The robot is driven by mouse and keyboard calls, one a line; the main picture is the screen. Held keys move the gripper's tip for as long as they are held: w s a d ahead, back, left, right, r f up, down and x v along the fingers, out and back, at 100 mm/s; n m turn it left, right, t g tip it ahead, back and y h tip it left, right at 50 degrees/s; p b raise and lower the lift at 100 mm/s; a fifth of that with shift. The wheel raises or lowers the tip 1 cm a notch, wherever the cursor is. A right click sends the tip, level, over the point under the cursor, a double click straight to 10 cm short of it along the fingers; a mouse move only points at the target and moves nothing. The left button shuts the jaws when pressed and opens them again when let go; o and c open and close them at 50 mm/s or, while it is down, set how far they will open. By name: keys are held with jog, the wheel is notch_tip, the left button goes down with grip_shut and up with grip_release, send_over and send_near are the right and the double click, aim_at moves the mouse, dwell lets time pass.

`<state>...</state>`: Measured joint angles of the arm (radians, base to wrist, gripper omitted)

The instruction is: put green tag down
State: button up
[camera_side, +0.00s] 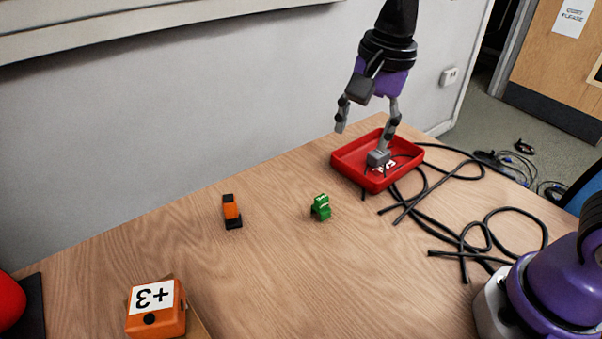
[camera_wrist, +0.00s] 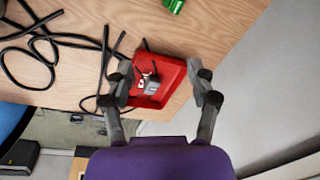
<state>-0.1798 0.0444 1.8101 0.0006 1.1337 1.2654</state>
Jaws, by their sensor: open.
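The green tag (camera_side: 321,207) stands on the wooden table, left of the red tray (camera_side: 345,174). Part of a green thing, apparently the tag (camera_wrist: 175,5), shows at the top edge of the wrist view. My gripper (camera_side: 364,137) is open above the red tray, away from the green tag, with its fingers spread and nothing seen held. A grey plug-like piece (camera_wrist: 152,88) with a red-and-white label and black leads lies in the tray, seen between my fingers in the wrist view. One finger partly overlaps it in the side view, so whether they touch is unclear.
Black cables (camera_side: 462,240) lie loose on the table right of the tray. An orange and black piece (camera_side: 231,212) lies left of the green tag. An orange box marked +3 (camera_side: 156,318) is at the front left. The table between them is clear; a wall runs behind.

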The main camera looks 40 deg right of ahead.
jog(key=s+d+n+t, duration=0.3)
jog(key=s+d+n, duration=0.2)
jog(key=s+n, duration=0.5)
jog(key=shift+s+d+r+n+t, duration=0.15)
jog(key=shift+d+n+t, duration=0.2)
jog(key=shift+n, duration=0.85)
